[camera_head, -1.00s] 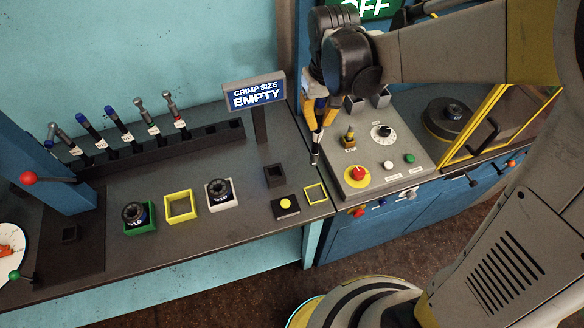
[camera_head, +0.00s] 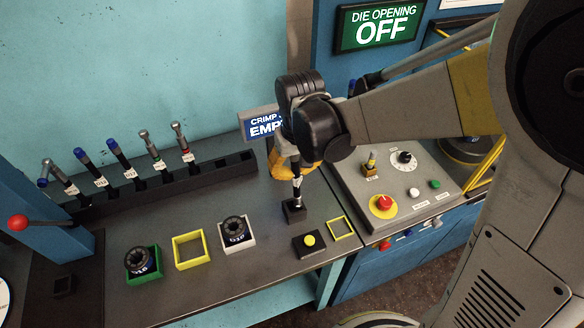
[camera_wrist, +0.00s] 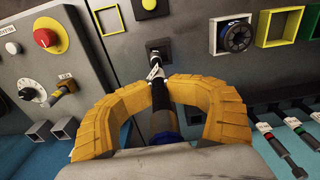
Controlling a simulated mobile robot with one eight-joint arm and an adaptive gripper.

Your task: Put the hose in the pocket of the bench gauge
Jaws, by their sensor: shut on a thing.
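My gripper (camera_head: 292,165) is shut on a hose, with yellow fingers on both sides of it. The hose (camera_head: 297,188) hangs about upright, with a dark body, a white tag and a metal lower fitting. The bench gauge's pocket (camera_head: 294,214), a small black square block, is right under the hose's lower end. In the wrist view the hose (camera_wrist: 158,94) points at the pocket (camera_wrist: 153,43). Its tip overlaps the pocket's mouth; I cannot tell whether it is inside. The gauge's sign (camera_head: 258,124), reading EMPTY in part, is partly hidden behind my gripper.
A black pad with a yellow button (camera_head: 309,241) and a yellow square frame (camera_head: 341,228) lie nearby. Green, yellow (camera_head: 190,250) and white holders stand left, two with dies. Several hoses stand in the rear rack (camera_head: 150,182). A control panel (camera_head: 392,190) is at right.

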